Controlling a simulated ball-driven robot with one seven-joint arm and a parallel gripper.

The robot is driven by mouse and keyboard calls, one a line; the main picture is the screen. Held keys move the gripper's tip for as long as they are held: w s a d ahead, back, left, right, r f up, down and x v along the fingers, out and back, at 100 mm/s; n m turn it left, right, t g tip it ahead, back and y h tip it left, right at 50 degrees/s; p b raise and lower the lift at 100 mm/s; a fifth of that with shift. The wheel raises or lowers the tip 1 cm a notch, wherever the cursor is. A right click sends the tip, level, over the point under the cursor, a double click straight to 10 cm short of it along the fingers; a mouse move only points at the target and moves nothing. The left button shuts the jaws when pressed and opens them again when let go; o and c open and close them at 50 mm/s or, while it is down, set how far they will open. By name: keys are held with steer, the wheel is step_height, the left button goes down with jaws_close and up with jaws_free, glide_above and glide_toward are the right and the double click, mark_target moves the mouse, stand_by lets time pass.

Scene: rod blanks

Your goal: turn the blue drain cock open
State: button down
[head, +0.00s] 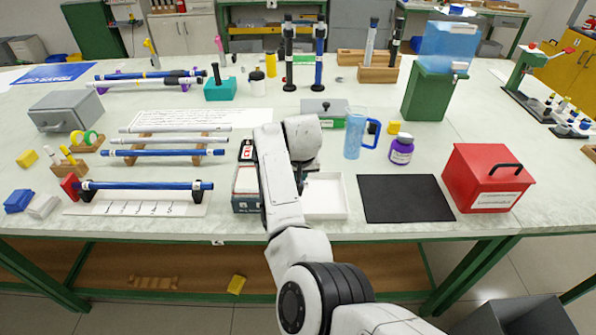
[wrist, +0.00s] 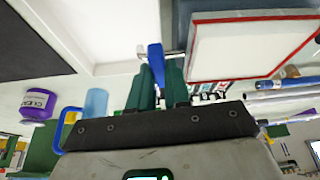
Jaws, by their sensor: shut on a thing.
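The blue drain cock (wrist: 155,58) shows in the wrist view as a small blue lever by a pale metal fitting. My gripper (wrist: 160,80) has its green fingers shut on the lever. In the head view my arm hides the cock and the fingertips. A box with a white top and dark side (head: 243,204) stands left of my arm. A white, red-rimmed panel (wrist: 250,48) lies right of the cock in the wrist view. A shallow white tray (head: 325,197) is right of my arm; its white floor (wrist: 100,30) fills the wrist view's upper left.
A black mat (head: 405,198) and red box (head: 487,178) lie to the right. A blue jug (head: 356,135) and purple jar (head: 401,150) stand behind the tray. Blue rods on racks (head: 145,186) occupy the left. The mat is bare.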

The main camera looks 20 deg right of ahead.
steer(key=n+y+b, duration=0.1)
steer(key=n, duration=0.3)
steer(key=d+n+g+y, duration=0.1)
steer(key=n+y, duration=0.1)
steer(key=n, duration=0.3)
steer(key=w+d+n+y+b, duration=0.1)
steer(key=n, duration=0.3)
steer(key=shift+f+g+y+b, duration=0.3)
steer(key=shift+y+b, duration=0.05)
steer(key=shift+y, duration=0.05)
steer(key=n+b, duration=0.2)
steer(key=n+g+b, duration=0.1)
steer(key=b, duration=0.2)
steer(key=shift+w+r+n, duration=0.15)
steer(key=shift+r+n, duration=0.05)
steer(key=shift+n, duration=0.2)
steer(key=shift+r+y, duration=0.15)
steer(key=shift+y, duration=0.15)
steer(key=c, duration=1.4)
jaws_free()
steer(key=shift+o, duration=0.2)
steer(key=shift+d, duration=0.1)
steer(key=v, duration=1)
steer(key=shift+w+r, duration=0.15)
steer(key=shift+r, duration=0.2)
